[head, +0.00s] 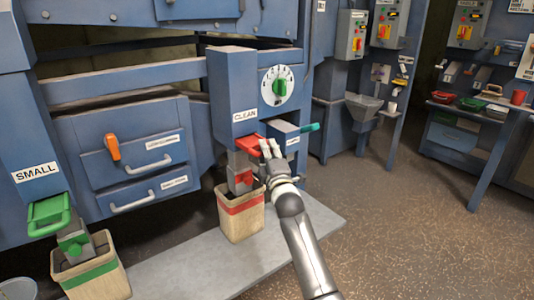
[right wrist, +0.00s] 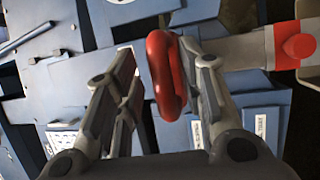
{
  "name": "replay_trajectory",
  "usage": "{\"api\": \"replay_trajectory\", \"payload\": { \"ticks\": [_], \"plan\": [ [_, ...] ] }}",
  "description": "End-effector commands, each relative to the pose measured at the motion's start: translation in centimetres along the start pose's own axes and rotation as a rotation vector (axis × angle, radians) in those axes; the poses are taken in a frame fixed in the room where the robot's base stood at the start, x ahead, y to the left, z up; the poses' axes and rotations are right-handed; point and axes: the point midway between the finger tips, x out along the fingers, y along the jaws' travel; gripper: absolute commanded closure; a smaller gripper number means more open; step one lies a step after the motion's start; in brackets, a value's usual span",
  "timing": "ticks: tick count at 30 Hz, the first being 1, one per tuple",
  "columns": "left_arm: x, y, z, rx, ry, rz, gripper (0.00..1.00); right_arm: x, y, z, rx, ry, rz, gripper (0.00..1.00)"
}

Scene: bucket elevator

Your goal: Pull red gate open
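The red gate (head: 251,145) is under the blue CLEAN chute (head: 232,85), above a bin with a red band (head: 240,214). My right gripper (head: 268,150) is at the right side of the red gate. In the right wrist view the gate's red loop handle (right wrist: 164,75) stands between the two fingers. The fingers are apart, with a visible gap on the left of the handle; it is close to the right finger, and I cannot tell if they touch. My left gripper is not in view.
A green gate (head: 48,215) sits under the SMALL chute (head: 35,175) at left, over a green-banded bin (head: 92,270). A blue box with a teal handle (head: 309,128) is just right of my right gripper. The floor (head: 400,230) at right is clear.

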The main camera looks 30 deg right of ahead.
Motion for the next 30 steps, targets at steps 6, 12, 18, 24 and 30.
{"api": "replay_trajectory", "payload": {
  "ticks": [6, 12, 18, 24, 30],
  "plan": [
    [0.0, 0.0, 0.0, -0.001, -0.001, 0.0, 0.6, 0.0, 0.0, 0.0, 0.001, 0.0, -0.001, 0.63],
    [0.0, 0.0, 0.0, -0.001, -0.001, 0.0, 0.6, -1.1, -0.2, 0.0, 0.0, 0.001, -0.003, 0.63],
    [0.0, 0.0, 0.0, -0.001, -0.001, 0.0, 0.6, -4.3, -0.2, 0.0, -0.001, 0.001, -0.004, 0.63],
    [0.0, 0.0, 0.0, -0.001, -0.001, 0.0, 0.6, -8.1, -0.2, 0.0, -0.001, 0.0, -0.003, 0.63],
    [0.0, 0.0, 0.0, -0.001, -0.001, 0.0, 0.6, -10.9, -0.1, 0.0, -0.001, 0.0, -0.003, 0.63]
  ]
}}
